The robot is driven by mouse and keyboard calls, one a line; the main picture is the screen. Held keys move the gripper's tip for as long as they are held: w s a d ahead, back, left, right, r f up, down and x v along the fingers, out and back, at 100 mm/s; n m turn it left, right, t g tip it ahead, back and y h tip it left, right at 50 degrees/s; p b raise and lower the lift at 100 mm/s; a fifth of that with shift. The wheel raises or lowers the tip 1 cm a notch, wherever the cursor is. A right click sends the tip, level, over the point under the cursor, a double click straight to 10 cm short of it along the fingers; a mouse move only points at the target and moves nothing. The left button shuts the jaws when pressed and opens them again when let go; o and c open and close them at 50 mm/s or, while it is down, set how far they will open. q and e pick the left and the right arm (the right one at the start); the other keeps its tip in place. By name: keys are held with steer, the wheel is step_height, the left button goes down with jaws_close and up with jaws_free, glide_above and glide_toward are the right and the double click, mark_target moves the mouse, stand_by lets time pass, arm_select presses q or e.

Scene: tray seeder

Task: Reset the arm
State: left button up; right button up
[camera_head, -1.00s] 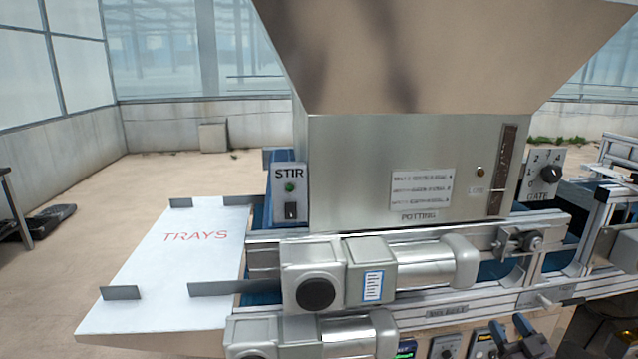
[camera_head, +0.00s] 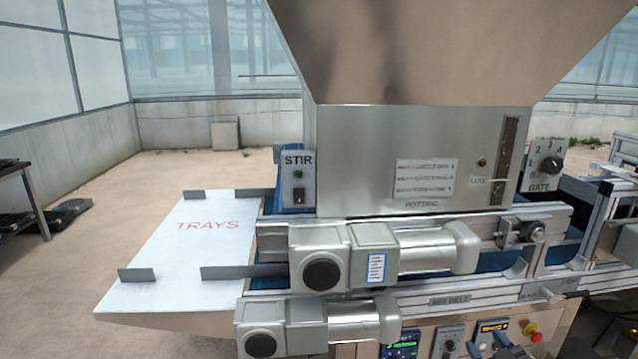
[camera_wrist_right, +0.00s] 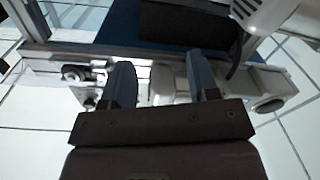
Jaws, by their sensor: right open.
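My right gripper (camera_head: 492,344) shows at the bottom edge of the head view, in front of the machine's control panel. Only its dark fingers show there. In the right wrist view the two fingers of the right gripper (camera_wrist_right: 162,84) stand wide apart with nothing between them. Beyond them lie the machine's metal rail and a blue belt surface (camera_wrist_right: 125,28). I cannot tell how far the fingers are from the panel. My left gripper is not in view.
The potting machine (camera_head: 410,150) with its hopper (camera_head: 420,50) fills the centre. A white TRAYS shelf (camera_head: 170,265) juts out left. Motor housings (camera_head: 355,258) stick out in front. A STIR switch (camera_head: 297,180), GATE knob (camera_head: 551,164) and red button (camera_head: 530,327) show.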

arm_select(q)
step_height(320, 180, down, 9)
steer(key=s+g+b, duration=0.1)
steer(key=b, duration=0.7)
arm_select(e)
steer(key=s+a+f+m+g+h, duration=0.1)
steer(key=s+a+f+g, duration=0.2)
steer(key=s+f, duration=0.55)
steer(key=s+a+f+m+g, duration=0.1)
steer(key=s+a+f+g, duration=0.2)
steer(key=s, duration=1.1)
steer(key=s+a+f+m+g+h, duration=0.1)
steer(key=s+a+f+g, duration=0.15)
steer(key=s+f, duration=0.65)
arm_select(q)
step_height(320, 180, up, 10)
steer(key=p, duration=1.3)
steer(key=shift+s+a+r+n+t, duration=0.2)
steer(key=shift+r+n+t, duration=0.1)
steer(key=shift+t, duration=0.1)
arm_select(e)
step_height(320, 180, up, 12)
steer(key=s+m+t, duration=0.1)
steer(key=s, duration=0.1)
steer(key=shift+s+t, duration=0.35)
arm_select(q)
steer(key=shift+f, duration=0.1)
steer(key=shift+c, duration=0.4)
